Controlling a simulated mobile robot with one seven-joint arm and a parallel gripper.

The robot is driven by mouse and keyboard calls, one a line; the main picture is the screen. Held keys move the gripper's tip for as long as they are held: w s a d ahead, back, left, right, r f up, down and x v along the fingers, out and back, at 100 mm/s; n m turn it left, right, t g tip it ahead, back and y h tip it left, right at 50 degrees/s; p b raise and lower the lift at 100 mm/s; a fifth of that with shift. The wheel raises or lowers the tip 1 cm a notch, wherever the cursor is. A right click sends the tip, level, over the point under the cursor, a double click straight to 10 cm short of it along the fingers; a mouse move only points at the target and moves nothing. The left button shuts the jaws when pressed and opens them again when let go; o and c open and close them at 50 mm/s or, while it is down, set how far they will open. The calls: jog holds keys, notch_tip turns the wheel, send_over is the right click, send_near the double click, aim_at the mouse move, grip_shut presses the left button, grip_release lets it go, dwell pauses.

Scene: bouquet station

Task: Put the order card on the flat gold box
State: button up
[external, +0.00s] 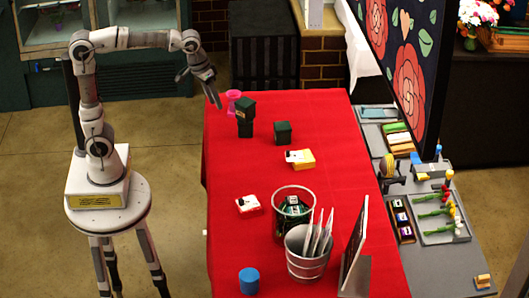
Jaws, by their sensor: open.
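A flat gold box (305,163) lies on the red-covered table, right of its middle line. A white card-like piece with a dark mark (293,156) shows at its left and top; I cannot tell whether it is the order card or part of the box. A similar white piece with a dark mark (247,203) lies on or against a small red box (256,208) nearer the front. My gripper (214,99) is open and empty, pointing down near the table's far left edge, beside a pink cup and well away from both boxes.
A pink cup (233,97), dark green boxes (246,125) (282,133), a dark round container (292,222), a metal bucket with packets (307,265), a blue cylinder (249,281) and a standing board (354,245) occupy the red table (225,165). Its left-middle is clear. A patterned panel (405,50) hangs right.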

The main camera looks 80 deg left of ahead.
jog(key=s+d+f+m+t, duration=0.1)
jog(key=s+f+m, duration=0.1)
jog(key=s, duration=0.6)
jog(key=s+d+f+m+t, duration=0.1)
jog(key=s+d+f+m, duration=0.1)
jog(key=s, duration=0.6)
jog(key=shift+s+d+f+m, duration=0.2)
jog(key=shift+s+f+m, duration=0.3)
jog(key=shift+m, duration=0.4)
jog(key=shift+w, duration=0.15)
jog(key=shift+o, duration=0.8)
jog(key=shift+f, duration=0.1)
